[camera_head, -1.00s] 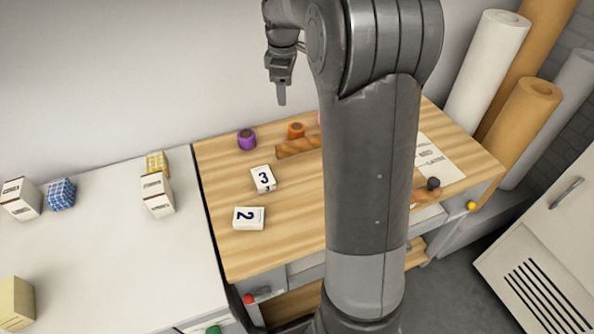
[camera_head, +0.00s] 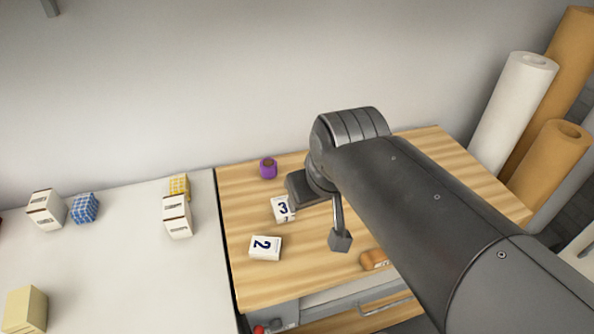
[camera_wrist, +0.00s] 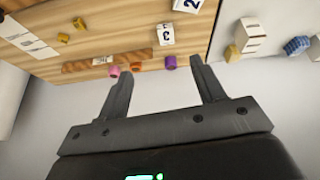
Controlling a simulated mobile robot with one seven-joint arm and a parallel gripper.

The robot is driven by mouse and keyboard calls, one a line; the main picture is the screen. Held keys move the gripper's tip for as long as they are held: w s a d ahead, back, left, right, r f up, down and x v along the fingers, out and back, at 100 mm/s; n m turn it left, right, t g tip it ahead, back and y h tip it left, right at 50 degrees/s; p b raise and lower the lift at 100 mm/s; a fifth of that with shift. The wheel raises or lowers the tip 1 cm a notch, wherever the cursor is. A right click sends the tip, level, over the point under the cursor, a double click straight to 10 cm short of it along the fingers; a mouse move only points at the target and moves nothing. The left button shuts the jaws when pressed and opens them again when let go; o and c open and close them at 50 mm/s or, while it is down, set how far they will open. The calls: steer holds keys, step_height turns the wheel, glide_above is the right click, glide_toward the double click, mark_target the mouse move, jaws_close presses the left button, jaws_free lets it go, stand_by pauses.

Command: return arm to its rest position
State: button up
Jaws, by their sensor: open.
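My gripper (camera_wrist: 161,68) shows in the wrist view with its two fingers spread apart and nothing between them. My arm (camera_head: 420,210) runs in the head view from the lower right up to a bent joint over the wooden bench (camera_head: 245,205). The gripper's fingers are not clear in the head view. In the wrist view the bench appears upside down beyond the fingers.
White blocks marked 3 (camera_head: 283,208) and 2 (camera_head: 265,248) and a purple roll (camera_head: 268,168) lie on the bench. The white table (camera_head: 130,275) at left holds boxes. Tall rolls (camera_head: 515,110) stand at right. Pale wall space is open above the bench.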

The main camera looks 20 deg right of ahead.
steer(key=shift+s+a+f+m, duration=0.1)
steer(key=shift+s+f+m, duration=0.2)
steer(key=shift+s, duration=0.3)
steer(key=shift+s+a+f+m, duration=0.1)
steer(key=shift+s+f+m, duration=0.15)
steer(key=shift+s, duration=0.3)
